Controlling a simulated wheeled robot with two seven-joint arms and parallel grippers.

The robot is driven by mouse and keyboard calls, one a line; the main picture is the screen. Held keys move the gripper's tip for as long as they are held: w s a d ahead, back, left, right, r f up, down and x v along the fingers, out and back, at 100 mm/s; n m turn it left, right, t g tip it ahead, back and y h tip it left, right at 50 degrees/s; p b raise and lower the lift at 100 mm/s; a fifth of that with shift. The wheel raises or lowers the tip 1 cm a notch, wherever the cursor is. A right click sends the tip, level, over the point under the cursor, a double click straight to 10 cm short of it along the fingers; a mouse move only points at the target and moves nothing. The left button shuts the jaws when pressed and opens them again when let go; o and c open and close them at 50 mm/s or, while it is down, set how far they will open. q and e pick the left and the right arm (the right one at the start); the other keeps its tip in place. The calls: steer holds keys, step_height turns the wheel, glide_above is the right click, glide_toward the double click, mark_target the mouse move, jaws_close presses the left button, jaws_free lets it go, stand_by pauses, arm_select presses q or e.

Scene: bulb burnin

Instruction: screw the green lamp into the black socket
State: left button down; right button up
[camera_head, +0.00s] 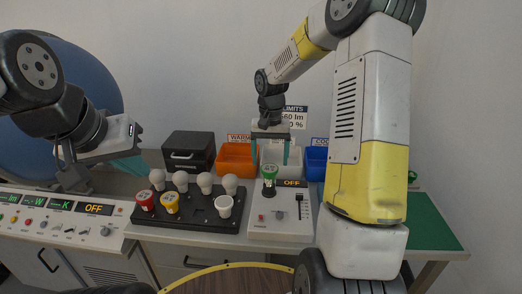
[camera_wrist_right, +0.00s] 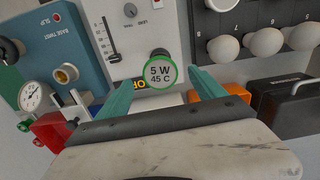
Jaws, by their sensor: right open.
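The green lamp (camera_head: 269,172) stands upright at the black socket (camera_head: 268,191) on the white test panel (camera_head: 290,226). I cannot tell how deep it sits. In the right wrist view the lamp's green-ringed top (camera_wrist_right: 160,73) reads "5 W 45 C", with the black socket partly hidden behind it. My right gripper (camera_head: 270,153) is above the lamp, its teal fingers apart on either side and not touching it. In the right wrist view the open fingers (camera_wrist_right: 160,88) flank the lamp. My left gripper (camera_head: 98,167) is far left, away from the lamp; its jaw gap is unclear.
A black tray (camera_head: 190,221) left of the panel holds several white bulbs and red, yellow and white lamps. The panel display (camera_head: 292,183) reads OFF. Orange (camera_head: 236,160), white and blue bins and a black box (camera_head: 188,152) stand behind. A console (camera_head: 50,221) is at left.

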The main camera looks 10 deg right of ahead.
mark_target(269, 175)
step_height(269, 175, down, 8)
steer(key=shift+r, duration=0.15)
stand_by(0.3)
steer(key=c, duration=1.5)
steer(key=m, duration=0.6)
steer(key=shift+a, duration=0.1)
steer(key=m, duration=1.7)
